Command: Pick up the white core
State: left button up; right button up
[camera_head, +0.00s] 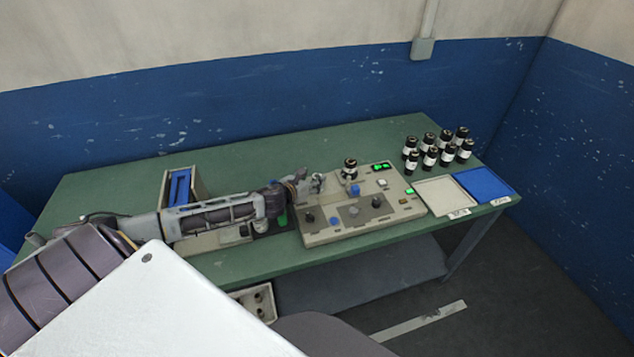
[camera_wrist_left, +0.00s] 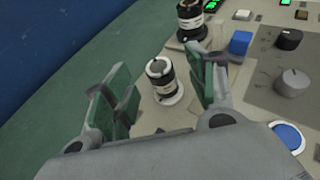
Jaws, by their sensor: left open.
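My left gripper (camera_head: 305,182) is open over the left part of the beige control panel (camera_head: 335,235). In the left wrist view the left gripper (camera_wrist_left: 162,70) has its two green-padded fingers spread on either side of a small upright roll. This roll (camera_wrist_left: 161,82) has a black body, a white label band and a pale ring on top, and it stands on a whitish round base. It is the likeliest white core, and neither finger clearly touches it. A second black roll with a white label (camera_head: 350,170) stands upright farther back on the panel. My right gripper is not in view.
Several black rolls with white labels (camera_head: 430,158) stand at the table's right. A white tray (camera_head: 443,196) and a blue tray (camera_head: 485,184) lie near the right edge. Knobs and a blue button (camera_wrist_left: 240,42) rise from the panel.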

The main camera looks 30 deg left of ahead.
aim_at(319, 175)
pick_arm(q)
jog(key=shift+p+x, duration=0.3)
jog(key=shift+x, duration=2.3)
jog(key=shift+a+f, duration=0.15)
jog(key=shift+c, duration=0.4)
jog(key=c, duration=1)
